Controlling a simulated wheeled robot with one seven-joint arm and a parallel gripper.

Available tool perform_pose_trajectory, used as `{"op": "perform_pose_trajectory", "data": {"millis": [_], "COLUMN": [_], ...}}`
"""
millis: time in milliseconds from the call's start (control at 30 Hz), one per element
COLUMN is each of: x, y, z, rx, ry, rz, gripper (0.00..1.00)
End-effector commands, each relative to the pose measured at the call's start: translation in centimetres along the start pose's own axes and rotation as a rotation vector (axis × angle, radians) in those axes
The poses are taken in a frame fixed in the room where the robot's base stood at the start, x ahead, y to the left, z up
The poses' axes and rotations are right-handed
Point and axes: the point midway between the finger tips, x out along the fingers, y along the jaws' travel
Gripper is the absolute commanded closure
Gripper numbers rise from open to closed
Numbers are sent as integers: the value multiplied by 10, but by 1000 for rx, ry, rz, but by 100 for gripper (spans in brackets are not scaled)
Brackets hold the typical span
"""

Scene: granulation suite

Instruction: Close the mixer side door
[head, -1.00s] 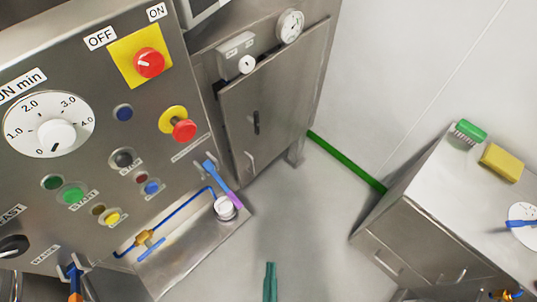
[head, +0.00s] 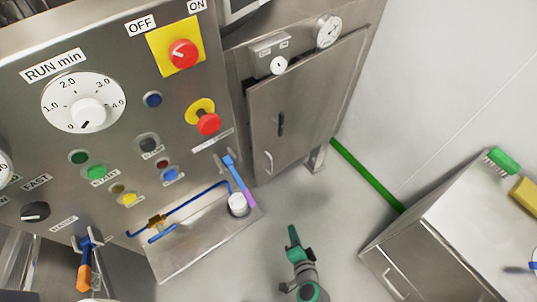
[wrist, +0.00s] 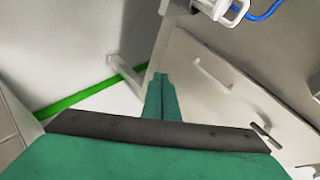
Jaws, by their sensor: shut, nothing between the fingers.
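A grey steel door (head: 310,95) with a pale bar handle (head: 268,162) and a dark latch (head: 281,124) is on the cabinet beside the control panel. A dark gap shows along its top edge, so it looks slightly ajar; I cannot tell how far. In the wrist view the door (wrist: 205,110) is right of the fingers, with its handle (wrist: 212,76). My green gripper (head: 292,232) is low in the head view, below and in front of the door, apart from it in that view. Its fingers are shut together and empty in the wrist view (wrist: 160,80).
The control panel (head: 120,130) with knobs and buttons fills the left. A steel ledge (head: 200,240) carries blue tubing and a white cap. A steel cabinet (head: 440,250) with a green brush and yellow sponge stands at right. Grey floor lies between.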

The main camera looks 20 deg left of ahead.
Motion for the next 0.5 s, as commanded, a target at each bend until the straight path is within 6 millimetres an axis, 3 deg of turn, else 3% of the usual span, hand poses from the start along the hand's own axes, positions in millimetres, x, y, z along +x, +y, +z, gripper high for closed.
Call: {"op": "perform_pose_trajectory", "data": {"millis": [100,200,400,500], "x": [29,42,44,40], "y": [-32,-65,-127,-147], "z": [-23,-42,-79,-91], "rx": [110,182,255,266], "ry": [-89,-169,-303,-344], "rz": [-137,-265,-501,-581], "gripper": [100,100,100,100]}}
